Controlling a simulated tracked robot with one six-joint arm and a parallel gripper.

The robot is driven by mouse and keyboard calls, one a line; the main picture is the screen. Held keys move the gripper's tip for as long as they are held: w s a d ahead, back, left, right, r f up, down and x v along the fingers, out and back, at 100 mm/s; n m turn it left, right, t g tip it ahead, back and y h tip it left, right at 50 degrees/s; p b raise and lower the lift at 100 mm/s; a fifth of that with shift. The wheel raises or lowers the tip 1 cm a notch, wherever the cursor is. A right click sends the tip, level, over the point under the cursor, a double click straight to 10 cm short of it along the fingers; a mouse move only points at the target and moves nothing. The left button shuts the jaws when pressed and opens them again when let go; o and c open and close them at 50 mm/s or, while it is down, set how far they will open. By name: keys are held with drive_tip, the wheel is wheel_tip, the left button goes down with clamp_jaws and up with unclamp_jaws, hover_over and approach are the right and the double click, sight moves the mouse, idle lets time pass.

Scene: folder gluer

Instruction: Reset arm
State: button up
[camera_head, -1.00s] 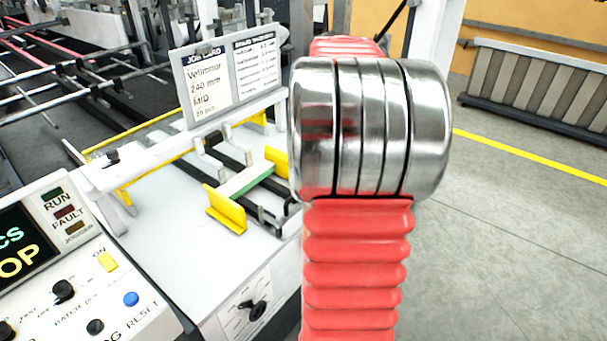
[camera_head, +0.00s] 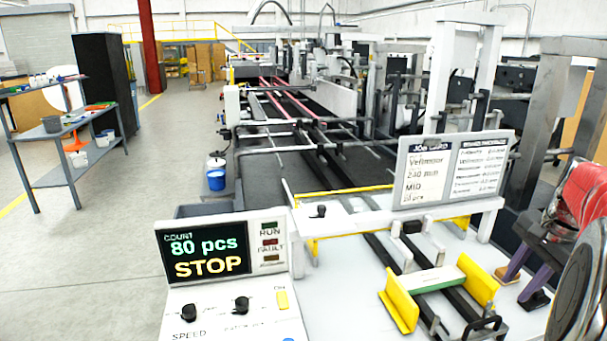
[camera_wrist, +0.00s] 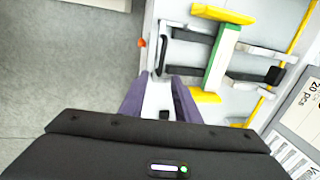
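My gripper (camera_head: 519,287) is at the right side of the head view, low over the white machine table, right of the yellow guides. Its two purple fingers also show in the wrist view (camera_wrist: 158,88). They stand apart with white surface visible between them, and I see nothing held. My red arm with its metal joint fills the right edge of the head view and hides part of the table. The green and cream bar (camera_head: 425,281) between the yellow guides (camera_head: 399,312) is beside the fingers; it also shows in the wrist view (camera_wrist: 219,62).
A control panel (camera_head: 232,318) has a screen (camera_head: 207,253) reading 80 pcs and STOP. A job card board (camera_head: 447,170) stands behind the guides. The long folder gluer runs backward. A shelf (camera_head: 72,170) and blue bucket (camera_head: 216,180) stand left, with open floor between shelf and machine.

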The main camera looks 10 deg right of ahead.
drive_tip(key=s+a+n+t, duration=0.1)
drive_tip(key=a+n, duration=0.4)
drive_tip(key=a, duration=0.8)
drive_tip(key=s+a+f+n+t, duration=0.1)
drive_tip(key=s+a+n, duration=0.3)
drive_tip(key=a, duration=0.9)
drive_tip(key=s+a+f+n+t, duration=0.1)
drive_tip(key=s+a+n, duration=0.2)
drive_tip(key=a+n, duration=0.5)
drive_tip(key=a, duration=0.5)
drive_tip(key=shift+s+d, duration=0.1)
